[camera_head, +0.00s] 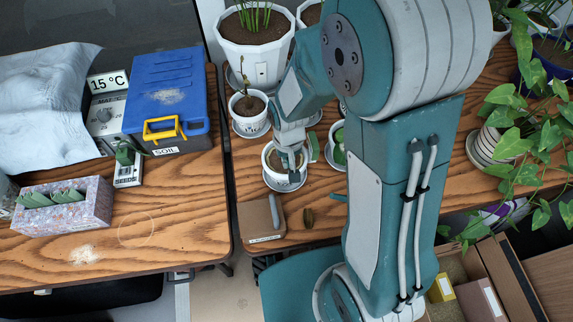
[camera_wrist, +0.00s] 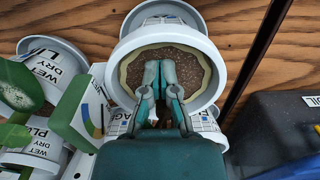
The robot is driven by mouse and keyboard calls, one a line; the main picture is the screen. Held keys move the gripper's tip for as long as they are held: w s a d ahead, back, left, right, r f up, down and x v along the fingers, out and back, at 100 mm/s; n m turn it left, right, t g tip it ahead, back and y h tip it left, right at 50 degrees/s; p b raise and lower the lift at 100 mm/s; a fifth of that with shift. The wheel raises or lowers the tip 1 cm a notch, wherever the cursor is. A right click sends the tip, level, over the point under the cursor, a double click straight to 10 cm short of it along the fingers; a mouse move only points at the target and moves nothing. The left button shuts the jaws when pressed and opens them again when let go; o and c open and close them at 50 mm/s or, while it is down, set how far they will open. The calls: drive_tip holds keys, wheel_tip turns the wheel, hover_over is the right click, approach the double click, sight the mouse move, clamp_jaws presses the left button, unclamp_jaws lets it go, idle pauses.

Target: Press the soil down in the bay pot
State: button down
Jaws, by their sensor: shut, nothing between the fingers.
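A small white pot (camera_head: 283,183) stands near the front of the right wooden table, with dark soil inside it. In the wrist view the same pot (camera_wrist: 205,45) shows brown soil (camera_wrist: 185,62) with a paler ring at its edge. Its label is mostly covered, so I cannot read whether it names bay. My gripper (camera_head: 293,166) points down into this pot, and its fingers (camera_wrist: 160,66) are shut together over the soil's middle, holding nothing. I cannot tell whether the tips touch the soil.
A small seedling pot (camera_head: 249,122) stands behind, and a big white pot (camera_head: 255,55) farther back. A brown box (camera_head: 262,219) lies in front. A blue soil box (camera_head: 168,95) and a speckled tray (camera_head: 65,212) are on the left table. A trailing plant (camera_head: 525,140) hangs at right.

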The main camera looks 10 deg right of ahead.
drive_tip(key=shift+f, duration=0.4)
idle(0.8)
drive_tip(key=shift+r, duration=4.55)
drive_tip(key=s+d+r+t, duration=0.2)
drive_tip(key=s+r, duration=0.3)
drive_tip(key=r, duration=0.3)
drive_tip(key=s+d+r+t, duration=0.3)
drive_tip(key=s+r, duration=0.3)
drive_tip(key=r, duration=0.2)
drive_tip(key=shift+s+d+r+t, duration=0.3)
drive_tip(key=shift+d+r, duration=0.05)
drive_tip(key=shift+d, duration=0.55)
